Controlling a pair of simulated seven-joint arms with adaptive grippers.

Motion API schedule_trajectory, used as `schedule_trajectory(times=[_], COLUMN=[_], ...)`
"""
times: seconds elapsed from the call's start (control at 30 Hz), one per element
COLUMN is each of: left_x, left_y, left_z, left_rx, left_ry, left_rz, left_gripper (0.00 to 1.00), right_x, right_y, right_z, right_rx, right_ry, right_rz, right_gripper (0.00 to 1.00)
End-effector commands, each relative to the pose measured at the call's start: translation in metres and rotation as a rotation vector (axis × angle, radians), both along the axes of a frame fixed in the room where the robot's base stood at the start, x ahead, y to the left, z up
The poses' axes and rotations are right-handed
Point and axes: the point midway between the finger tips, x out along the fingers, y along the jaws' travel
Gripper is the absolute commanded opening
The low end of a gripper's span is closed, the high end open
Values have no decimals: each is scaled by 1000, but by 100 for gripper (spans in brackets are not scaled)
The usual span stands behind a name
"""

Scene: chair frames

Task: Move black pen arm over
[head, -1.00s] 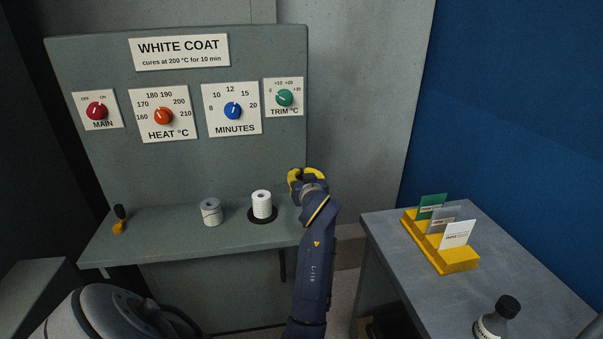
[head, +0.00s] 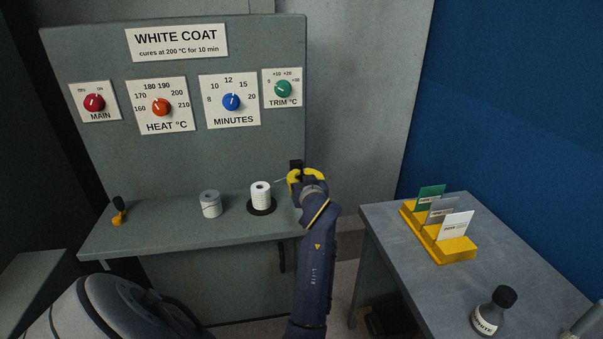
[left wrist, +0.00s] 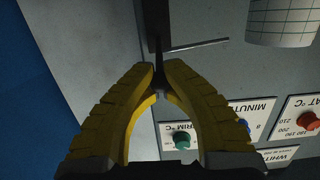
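My left gripper (head: 305,178) is at the right end of the grey shelf, its yellow fingers closed around part of the black pen arm (head: 296,165). A thin grey rod reaches left from there towards the gridded white drum (head: 261,193) on its black base. In the left wrist view the fingertips (left wrist: 159,77) meet on the tapered end of the black pen arm (left wrist: 155,35); the thin rod (left wrist: 197,46) points towards the drum (left wrist: 282,22). My right gripper is not in view.
Dial panels are on the upright board behind. The right table holds a yellow card rack (head: 455,249) and a dark-capped bottle (head: 491,312).

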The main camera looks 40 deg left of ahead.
Motion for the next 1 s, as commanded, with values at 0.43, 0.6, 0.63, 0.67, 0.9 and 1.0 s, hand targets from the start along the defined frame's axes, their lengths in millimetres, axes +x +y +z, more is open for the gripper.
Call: schedule_trajectory(times=[0.43, 0.6, 0.63, 0.67, 0.9, 1.0], left_x=[-3, -3, -3, -3, -4, -4], left_y=[-3, -3, -3, -3, -5, -5], left_z=[-10, -11, -12, -13, -24, -30], left_rx=[-1, -1, -1, -1, -2, -3], left_ry=[3, 3, 3, 3, 4, 5], left_rz=[0, 0, 0, 0, 1, 0], left_gripper=[0, 0, 0, 0, 0, 0], right_x=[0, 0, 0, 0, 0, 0], right_y=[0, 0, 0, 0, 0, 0], right_z=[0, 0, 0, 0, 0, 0], right_rx=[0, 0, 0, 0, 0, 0], right_ry=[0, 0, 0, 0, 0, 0], right_rz=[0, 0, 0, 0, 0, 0], right_gripper=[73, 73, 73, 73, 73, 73])
